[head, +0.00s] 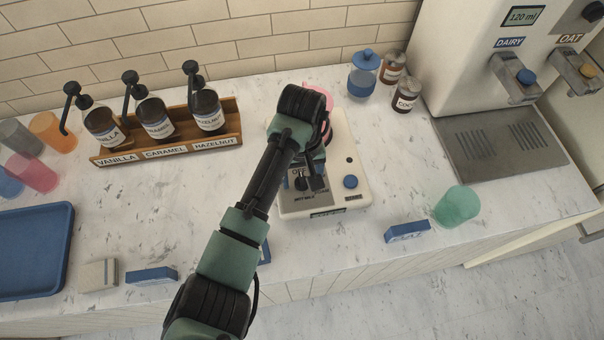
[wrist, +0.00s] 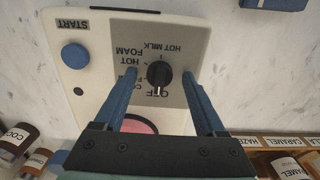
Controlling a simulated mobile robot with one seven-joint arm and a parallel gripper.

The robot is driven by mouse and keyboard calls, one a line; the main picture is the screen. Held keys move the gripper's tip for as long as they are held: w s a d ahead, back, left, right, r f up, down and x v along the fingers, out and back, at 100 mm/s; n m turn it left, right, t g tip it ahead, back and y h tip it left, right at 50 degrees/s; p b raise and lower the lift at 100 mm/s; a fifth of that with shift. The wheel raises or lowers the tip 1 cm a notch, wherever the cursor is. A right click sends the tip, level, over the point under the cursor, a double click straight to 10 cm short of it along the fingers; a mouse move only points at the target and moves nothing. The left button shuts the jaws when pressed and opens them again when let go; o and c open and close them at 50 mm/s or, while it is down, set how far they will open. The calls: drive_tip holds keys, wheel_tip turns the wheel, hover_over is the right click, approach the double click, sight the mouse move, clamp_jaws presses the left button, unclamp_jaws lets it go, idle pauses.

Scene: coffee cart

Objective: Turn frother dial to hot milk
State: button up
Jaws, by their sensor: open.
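The frother (head: 350,152) is a cream machine on the counter with a grey dial panel. Its black dial (wrist: 158,74) shows in the wrist view, where the panel appears upside down. The dial's white mark points down in that view, toward the OFF label; the HOT MILK label (wrist: 162,47) is on the far side. My gripper (wrist: 160,76) is open, with one blue finger on each side of the dial and gaps visible between. In the head view my gripper (head: 308,182) is over the panel and partly hides it.
A blue START button (wrist: 75,56) is beside the panel. A pink pitcher (head: 318,92) is at the frother's back, partly hidden by my arm. A syrup rack (head: 168,151) stands to the left. A green cup (head: 457,206) and a blue box (head: 407,232) are to the right.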

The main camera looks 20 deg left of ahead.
clamp_jaws()
